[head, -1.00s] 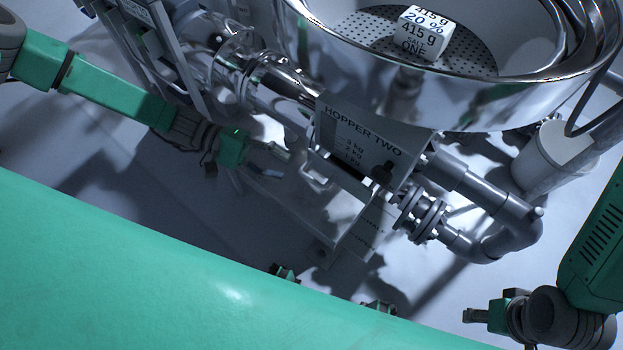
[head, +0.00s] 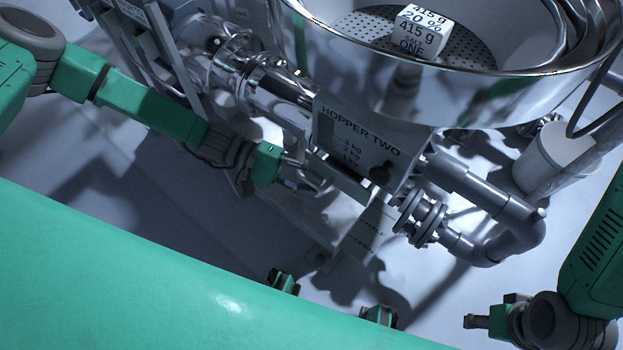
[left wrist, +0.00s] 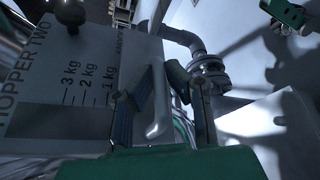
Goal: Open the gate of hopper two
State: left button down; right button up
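The hopper two panel (head: 350,130) is a grey plate lettered HOPPER TWO with a kg scale, below the shiny bowl. It fills the left of the left wrist view (left wrist: 85,60). A dark knob (head: 381,172) sits at its lower right; it also shows in the left wrist view (left wrist: 70,12). My left gripper (head: 303,172) is at the panel's lower left edge. Its two fingers (left wrist: 163,92) stand apart in the left wrist view, with a pale handle-like piece (left wrist: 159,118) showing between them; contact cannot be told. My right gripper (head: 476,321) is far off at lower right.
The steel bowl (head: 460,105) holds a white block marked 415 g (head: 421,32). Grey flanged pipes (head: 480,195) run right of the panel. A lettered lower plate (head: 368,230) hangs beneath it. A white bucket (head: 550,155) stands at right. Pale floor is open at lower right.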

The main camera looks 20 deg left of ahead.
pick_arm(q)
jog(key=s+a+p, duration=0.1)
jog(key=s+a, duration=0.2)
jog(key=s, duration=0.4)
jog(key=shift+s, duration=0.15)
jog(key=c, duration=1.6)
grip_release()
jog(key=shift+a, duration=0.1)
jog(key=v, duration=1.2)
jog(key=shift+f, duration=0.15)
